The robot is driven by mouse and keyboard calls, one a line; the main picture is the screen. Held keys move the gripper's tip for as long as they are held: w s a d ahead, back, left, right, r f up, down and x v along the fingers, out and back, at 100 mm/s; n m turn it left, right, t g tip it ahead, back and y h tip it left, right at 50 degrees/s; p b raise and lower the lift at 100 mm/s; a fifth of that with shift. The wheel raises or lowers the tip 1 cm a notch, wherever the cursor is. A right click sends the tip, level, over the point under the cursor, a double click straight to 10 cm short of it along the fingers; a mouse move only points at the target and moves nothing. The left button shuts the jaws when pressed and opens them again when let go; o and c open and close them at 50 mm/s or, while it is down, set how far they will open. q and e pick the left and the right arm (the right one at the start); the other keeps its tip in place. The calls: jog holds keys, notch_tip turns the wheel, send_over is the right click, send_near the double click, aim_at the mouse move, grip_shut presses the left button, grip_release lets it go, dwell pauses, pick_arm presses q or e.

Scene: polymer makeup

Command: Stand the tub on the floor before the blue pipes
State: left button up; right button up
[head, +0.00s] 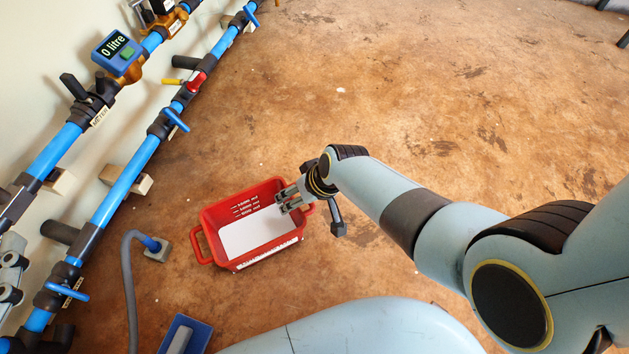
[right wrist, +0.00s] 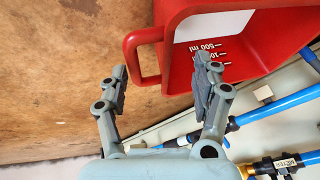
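The red tub (head: 206,222) appears to stand upright on the brown floor before the blue pipes (head: 128,178). Its inside bottom is white, with white volume marks on a wall. One looped handle points left toward the pipes, the other right. My right gripper (head: 283,204) is over the tub's right end. In the right wrist view the gripper (right wrist: 162,72) is open, and the tub's red handle (right wrist: 131,48) shows between its fingertips. Nothing is clamped. I cannot tell whether a finger touches the handle. My left gripper is not in view.
A grey hose (head: 129,280) with a floor fitting (head: 156,250) lies left of the tub. A blue block with a grey top (head: 185,335) is at the bottom. Valves and a meter reading 0 litre (head: 117,52) sit on the pipes.

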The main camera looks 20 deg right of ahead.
jog(key=p+v, duration=0.4)
jog(key=v, duration=0.2)
jog(key=shift+r+p, duration=0.3)
jog(key=shift+s+d+r+p, duration=0.2)
jog(key=shift+r+p, duration=0.2)
jog(key=shift+r, duration=0.1)
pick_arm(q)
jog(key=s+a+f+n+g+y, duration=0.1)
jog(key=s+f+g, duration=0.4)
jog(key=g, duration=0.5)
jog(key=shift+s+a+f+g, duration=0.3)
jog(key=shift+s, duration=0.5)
pick_arm(e)
jog(key=shift+s+d+r, duration=0.15)
jog(key=shift+s+r, duration=0.1)
jog(key=shift+r, duration=0.05)
